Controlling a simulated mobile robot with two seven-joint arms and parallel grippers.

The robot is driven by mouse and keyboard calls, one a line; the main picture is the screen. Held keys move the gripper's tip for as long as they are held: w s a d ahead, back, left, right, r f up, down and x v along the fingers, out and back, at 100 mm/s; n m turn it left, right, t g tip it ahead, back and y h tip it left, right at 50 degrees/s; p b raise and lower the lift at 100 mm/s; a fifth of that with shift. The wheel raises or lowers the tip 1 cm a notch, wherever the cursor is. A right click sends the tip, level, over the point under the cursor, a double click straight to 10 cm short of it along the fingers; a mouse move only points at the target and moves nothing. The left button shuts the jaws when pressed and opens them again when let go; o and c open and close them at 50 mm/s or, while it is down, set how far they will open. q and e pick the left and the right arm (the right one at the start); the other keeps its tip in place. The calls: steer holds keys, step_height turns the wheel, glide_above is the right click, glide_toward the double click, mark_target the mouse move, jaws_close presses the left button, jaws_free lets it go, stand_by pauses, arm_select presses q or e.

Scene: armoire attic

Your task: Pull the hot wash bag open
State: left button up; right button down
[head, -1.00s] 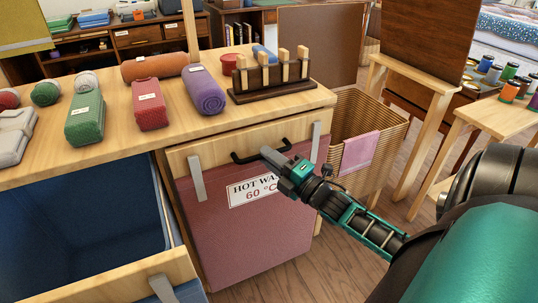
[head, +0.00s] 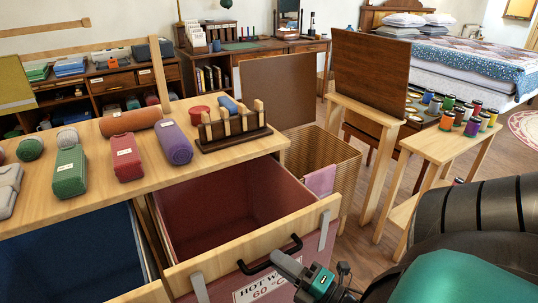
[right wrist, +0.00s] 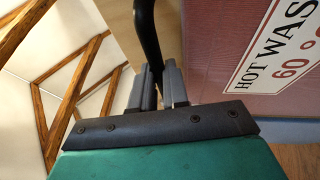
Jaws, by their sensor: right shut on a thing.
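The hot wash bag (head: 308,243) is a dark red fabric bin with a wooden front rail and a white label reading HOT WASH 60 °C. It stands pulled out from under the wooden counter, its empty-looking red inside showing. Its black handle (head: 262,268) is on the front rail. My right gripper (head: 285,262) is shut on this handle. In the right wrist view the fingers (right wrist: 161,88) close around the black bar, beside the labelled red front (right wrist: 245,60). My left gripper is not in view.
A blue bag (head: 85,255) is also pulled out on the left. The counter (head: 100,200) holds rolled towels and a peg rack (head: 232,128). A wicker basket (head: 325,158) with a pink cloth and a wooden stand (head: 372,115) are close on the right.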

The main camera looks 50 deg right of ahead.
steer(key=shift+s+a, duration=0.3)
steer(key=shift+s, duration=0.55)
steer(key=c, duration=1.1)
jaws_free()
steer(key=v, duration=1.3)
